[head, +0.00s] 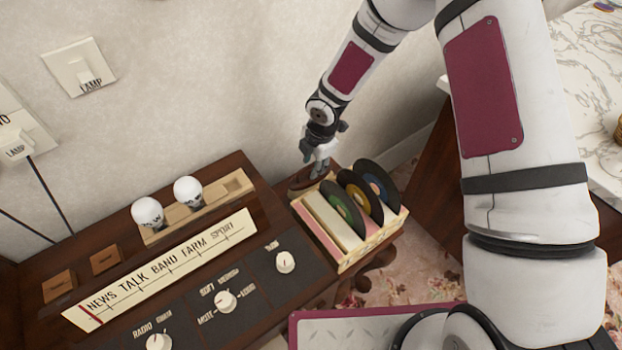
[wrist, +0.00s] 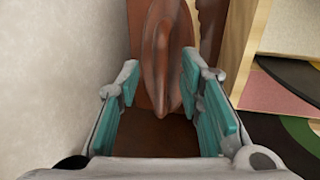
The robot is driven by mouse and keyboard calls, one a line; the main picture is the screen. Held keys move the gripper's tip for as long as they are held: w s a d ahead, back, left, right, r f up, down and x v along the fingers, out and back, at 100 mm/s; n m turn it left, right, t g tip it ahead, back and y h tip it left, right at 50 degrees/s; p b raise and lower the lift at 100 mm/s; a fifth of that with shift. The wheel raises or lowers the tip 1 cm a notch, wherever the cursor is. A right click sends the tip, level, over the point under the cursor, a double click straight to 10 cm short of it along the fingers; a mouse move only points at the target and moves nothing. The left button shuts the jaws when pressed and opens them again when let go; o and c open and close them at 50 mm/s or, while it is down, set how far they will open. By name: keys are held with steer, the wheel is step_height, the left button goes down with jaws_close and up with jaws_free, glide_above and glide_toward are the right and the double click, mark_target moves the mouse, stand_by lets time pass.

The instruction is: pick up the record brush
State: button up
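The record brush (wrist: 166,55) appears to be the reddish-brown, rounded piece with a ridge along its middle in the wrist view. It lies between the two teal-padded fingers of my gripper (wrist: 165,78), which are apart. A gap shows at its left side; the right finger is close to it, and I cannot tell whether they touch. In the head view my gripper (head: 316,170) points down behind the record crate, at the wall side of the cabinet. There the brush is small and partly hidden by the fingers.
The wooden crate (head: 372,240) with several records stands right beside the gripper; its wall (wrist: 242,50) shows close on the right in the wrist view. The wall (head: 235,75) is near on the other side. Two white bulbs (head: 188,191) and a radio panel (head: 165,268) lie left.

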steer(key=shift+w+f, duration=0.1)
steer(key=shift+f, duration=0.55)
steer(key=shift+c, duration=0.6)
jaws_close()
steer(key=shift+r, duration=0.1)
step_height(320, 180, up, 10)
steer(key=shift+p, duration=0.95)
